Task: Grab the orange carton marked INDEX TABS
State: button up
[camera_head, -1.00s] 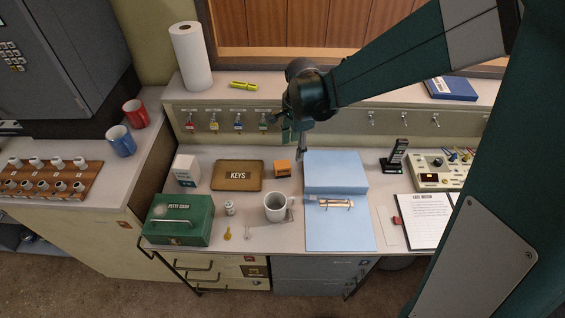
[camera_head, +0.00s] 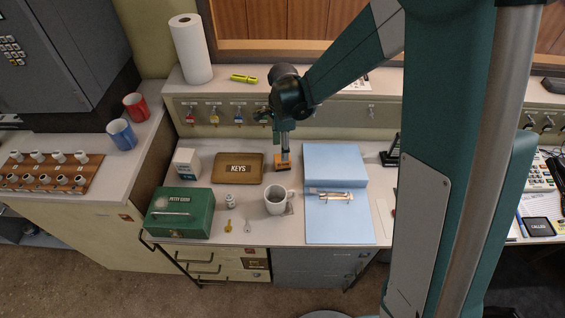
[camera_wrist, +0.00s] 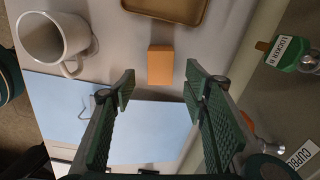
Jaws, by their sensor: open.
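The small orange carton (camera_head: 282,163) stands on the desk between the KEYS tray and the blue binder. My gripper (camera_head: 284,152) is right above it in the head view and hides part of it. In the wrist view the orange carton (camera_wrist: 160,65) lies just beyond the open fingertips (camera_wrist: 160,85), roughly centred between them. No finger touches it there. Its marking cannot be read in either view.
The brown KEYS tray (camera_head: 225,178) is left of the carton and the blue binder (camera_head: 335,160) right of it. A white mug (camera_head: 275,205) stands in front. Keys hang on the ledge wall (camera_head: 160,117) behind. A green cash box (camera_head: 168,222) sits front left.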

jog(key=shift+f, duration=1.25)
jog(key=shift+a+f+b, duration=0.1)
jog(key=shift+f+b, duration=0.8)
jog(key=shift+f, duration=1.7)
jog(key=c, duration=1)
